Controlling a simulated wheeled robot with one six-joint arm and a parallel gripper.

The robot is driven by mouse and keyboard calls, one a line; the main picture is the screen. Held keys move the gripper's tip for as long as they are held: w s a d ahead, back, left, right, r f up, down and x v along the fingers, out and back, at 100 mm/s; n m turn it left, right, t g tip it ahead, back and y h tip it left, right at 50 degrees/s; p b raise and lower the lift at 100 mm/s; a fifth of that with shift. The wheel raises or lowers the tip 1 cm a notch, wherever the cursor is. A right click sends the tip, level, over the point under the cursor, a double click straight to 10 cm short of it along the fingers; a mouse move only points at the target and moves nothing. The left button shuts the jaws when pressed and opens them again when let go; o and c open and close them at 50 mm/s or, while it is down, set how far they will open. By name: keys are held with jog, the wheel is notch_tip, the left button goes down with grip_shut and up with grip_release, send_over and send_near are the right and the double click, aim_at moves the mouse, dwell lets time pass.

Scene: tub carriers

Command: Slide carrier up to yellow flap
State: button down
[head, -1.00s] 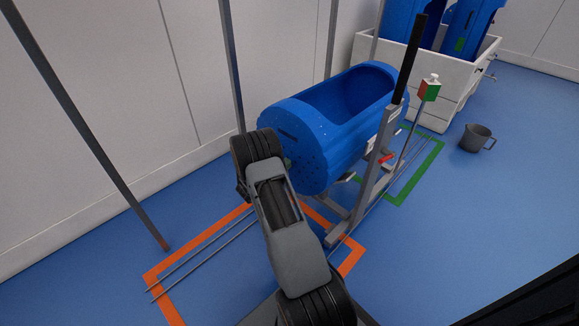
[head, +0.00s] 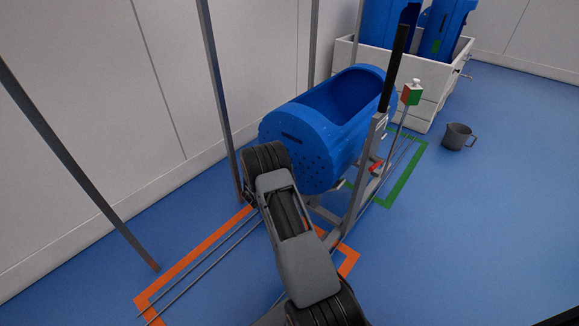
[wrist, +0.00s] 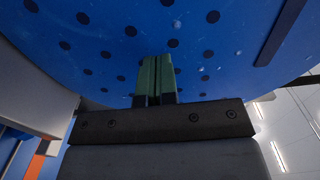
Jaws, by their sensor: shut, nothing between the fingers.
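The carrier, a grey metal frame (head: 357,190) holding a blue tub (head: 322,165), stands on thin floor rails between an orange and a green outline. The tub lies on its side with its opening upward. In the wrist view its perforated blue end (wrist: 110,40) fills the upper part. My gripper (wrist: 158,62) is shut and empty, its green fingertips at that end; whether they touch it I cannot tell. In the head view my arm hides the fingertips. No yellow flap is visible.
The orange outline (head: 190,255) is at near left, the green outline (head: 404,180) beyond the carrier. A red-and-green box (head: 411,96) stands on a thin post. A white crate (head: 415,90) with blue tubs and a grey mug (head: 457,136) are behind. Grey poles flank the left.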

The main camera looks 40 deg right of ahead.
jog(key=p+v, duration=0.3)
jog(key=v, duration=0.9)
jog(key=shift+a, duration=0.2)
jog(key=s+a+r+m+g+y+p, duration=0.1)
jog(key=s+r+m+g+y+p, duration=0.1)
jog(key=s+r+m+p, duration=0.45)
jog(key=s+a+r+m+g+y+p, duration=0.1)
jog(key=r+m+g+y+p, duration=0.15)
jog(key=r+m, duration=0.75)
jog(key=s+a+r+m+g+y+p, duration=0.1)
jog(key=s+r+m+g+y+p, duration=0.25)
jog(key=r, duration=0.95)
jog(key=s+a+r+m+t+y+p, duration=0.3)
jog(key=s+a+r+m+y+p, duration=0.2)
jog(key=r+m, duration=0.4)
jog(key=s+a+r+m+t+y+p, duration=0.4)
jog(key=s+a+r+m+p, duration=0.2)
jog(key=a+r+m+p, duration=0.3)
notch_tip(320, 180, up, 3)
jog(key=shift+s+f+m+t+y+p, duration=0.1)
jog(key=shift+s+m+t+y+p, duration=0.25)
jog(key=shift+y+p, duration=0.1)
jog(key=shift+a, duration=0.1)
